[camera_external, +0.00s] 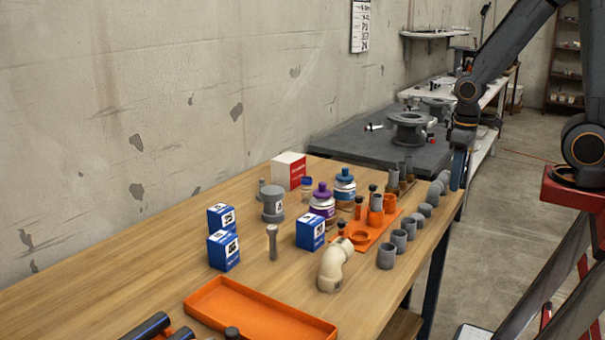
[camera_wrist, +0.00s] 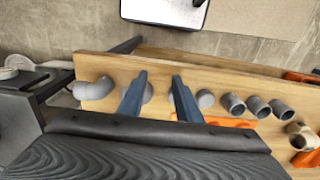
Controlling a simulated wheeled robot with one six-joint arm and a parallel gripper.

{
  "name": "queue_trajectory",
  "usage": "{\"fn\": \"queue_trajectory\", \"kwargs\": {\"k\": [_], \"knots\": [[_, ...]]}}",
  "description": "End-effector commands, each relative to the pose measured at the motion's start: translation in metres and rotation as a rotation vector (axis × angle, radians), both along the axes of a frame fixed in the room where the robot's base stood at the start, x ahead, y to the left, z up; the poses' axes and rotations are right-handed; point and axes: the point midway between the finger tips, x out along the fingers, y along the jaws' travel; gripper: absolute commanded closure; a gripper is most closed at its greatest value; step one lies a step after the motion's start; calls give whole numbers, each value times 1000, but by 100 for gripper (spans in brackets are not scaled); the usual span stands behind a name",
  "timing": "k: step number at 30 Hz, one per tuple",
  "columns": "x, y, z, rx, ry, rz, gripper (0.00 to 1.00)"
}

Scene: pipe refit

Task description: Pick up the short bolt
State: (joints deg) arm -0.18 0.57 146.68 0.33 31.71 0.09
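Several bolts show in the external view, and I cannot tell for certain which is the short bolt. A grey bolt (camera_external: 272,242) stands upright on the open wood near the blue boxes. Another grey bolt (camera_external: 262,188) stands farther back, partly behind a grey flanged fitting (camera_external: 273,206). Dark-headed bolts (camera_external: 358,207) stand around the orange rack (camera_external: 360,250). My gripper (camera_external: 458,170) points down at the table's far right edge, away from the grey bolts. In the wrist view its two blue fingers (camera_wrist: 160,75) are spread apart, with no bolt between them.
Grey pipe couplings (camera_external: 399,240) line the table's right edge. A beige elbow (camera_external: 334,267), blue boxes (camera_external: 310,231), bottles (camera_external: 322,201) and a red-white box (camera_external: 289,170) stand around. An orange tray (camera_external: 258,312) lies in front. The table's left side is clear.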

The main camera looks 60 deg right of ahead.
Motion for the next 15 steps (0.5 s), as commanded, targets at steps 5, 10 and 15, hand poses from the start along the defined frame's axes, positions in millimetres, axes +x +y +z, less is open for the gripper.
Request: {"fn": "queue_trajectory", "kwargs": {"k": [5,10,15], "knots": [[0,0,0,0,0,0,65],[0,0,0,0,0,0,65],[1,0,5,0,-2,0,65]]}}
